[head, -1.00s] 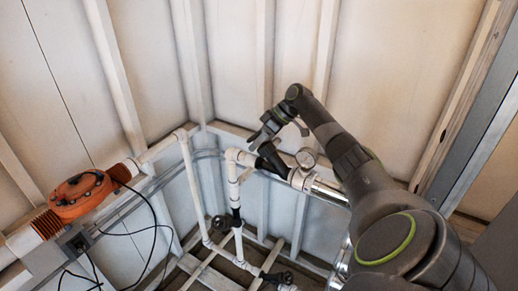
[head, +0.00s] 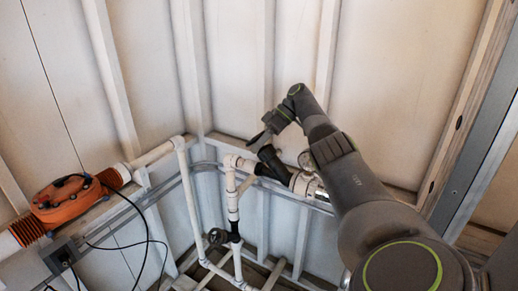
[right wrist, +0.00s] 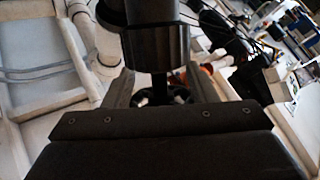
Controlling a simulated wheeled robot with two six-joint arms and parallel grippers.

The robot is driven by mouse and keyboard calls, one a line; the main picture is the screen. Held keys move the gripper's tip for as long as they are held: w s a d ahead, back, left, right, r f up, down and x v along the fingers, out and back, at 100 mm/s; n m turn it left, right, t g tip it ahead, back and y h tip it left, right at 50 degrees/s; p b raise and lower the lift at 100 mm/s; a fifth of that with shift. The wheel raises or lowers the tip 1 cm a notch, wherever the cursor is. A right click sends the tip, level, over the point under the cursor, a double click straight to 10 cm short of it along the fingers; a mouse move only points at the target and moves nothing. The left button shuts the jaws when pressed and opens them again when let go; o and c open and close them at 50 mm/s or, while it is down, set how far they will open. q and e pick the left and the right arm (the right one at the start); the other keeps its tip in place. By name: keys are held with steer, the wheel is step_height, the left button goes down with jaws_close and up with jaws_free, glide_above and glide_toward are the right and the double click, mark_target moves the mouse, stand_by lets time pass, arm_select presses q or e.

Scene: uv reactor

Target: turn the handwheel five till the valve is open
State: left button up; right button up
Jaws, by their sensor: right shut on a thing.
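My right gripper (head: 262,138) is at the upper end of a black valve body (head: 274,162) on the white pipework. In the right wrist view, the fingers of this gripper (right wrist: 160,92) are on either side of a dark handwheel (right wrist: 160,101), shut on it. The handwheel is partly hidden by the gripper's front edge. A black stem joins it to the ribbed black valve body (right wrist: 156,45). I see no number on the handwheel and cannot tell how far the valve is open. My left gripper is not in view.
A second dark handwheel (head: 217,236) sits lower on the white pipes (head: 190,200). An orange unit (head: 70,197) with black cables (head: 146,240) is at the left. Pale panelled walls (head: 230,60) stand close behind the pipes.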

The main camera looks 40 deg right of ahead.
steer(key=shift+w+r, duration=0.1)
steer(key=shift+r, duration=0.1)
steer(key=o, duration=1)
steer(key=shift+a+f, duration=0.1)
steer(key=shift+f, duration=0.05)
steer(key=shift+c, duration=0.2)
